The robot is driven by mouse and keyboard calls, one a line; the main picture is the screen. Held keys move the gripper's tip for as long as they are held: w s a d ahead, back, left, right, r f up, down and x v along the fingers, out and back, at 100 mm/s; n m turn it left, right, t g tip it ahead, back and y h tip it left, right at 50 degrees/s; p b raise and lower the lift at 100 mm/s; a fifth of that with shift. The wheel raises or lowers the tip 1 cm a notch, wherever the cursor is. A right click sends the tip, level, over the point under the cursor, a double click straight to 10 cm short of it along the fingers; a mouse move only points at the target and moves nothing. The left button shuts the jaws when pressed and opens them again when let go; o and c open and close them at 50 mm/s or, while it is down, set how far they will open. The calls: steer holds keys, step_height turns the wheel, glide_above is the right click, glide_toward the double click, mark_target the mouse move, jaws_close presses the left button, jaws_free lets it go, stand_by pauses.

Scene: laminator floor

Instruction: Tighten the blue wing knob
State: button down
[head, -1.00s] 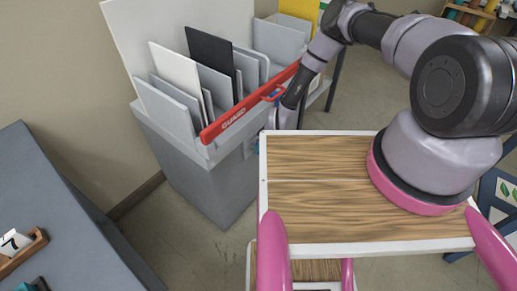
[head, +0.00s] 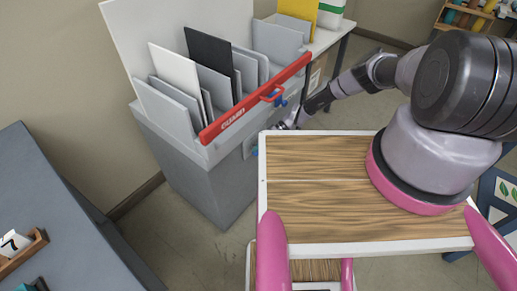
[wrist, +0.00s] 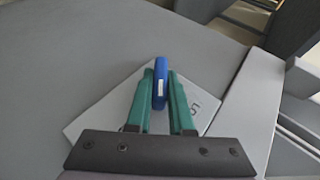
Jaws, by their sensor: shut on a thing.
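The blue wing knob (wrist: 160,84) stands upright between the two green fingers of my gripper (wrist: 161,92) in the wrist view. The fingers are shut on it, one on each side. Behind it is a light grey plate (wrist: 82,124) with a "5" on it, partly covered by the fingers. In the head view, my gripper is small and partly hidden behind the wooden top, at the side of the grey machine (head: 190,160). A small blue part (head: 256,151) shows there on the machine's side.
Another blue part (head: 280,101) shows beside the handle. A wooden top (head: 320,190) lies below my arm. A dark table (head: 60,220) stands at left.

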steer(key=shift+w+f+m+g+y, duration=0.15)
steer(key=shift+m+g+y, duration=0.15)
steer(key=shift+g+y, duration=0.4)
steer(key=shift+y, duration=0.3)
steer(key=c, duration=0.8)
jaws_free()
steer(key=v, duration=1)
steer(key=shift+w+d, duration=0.25)
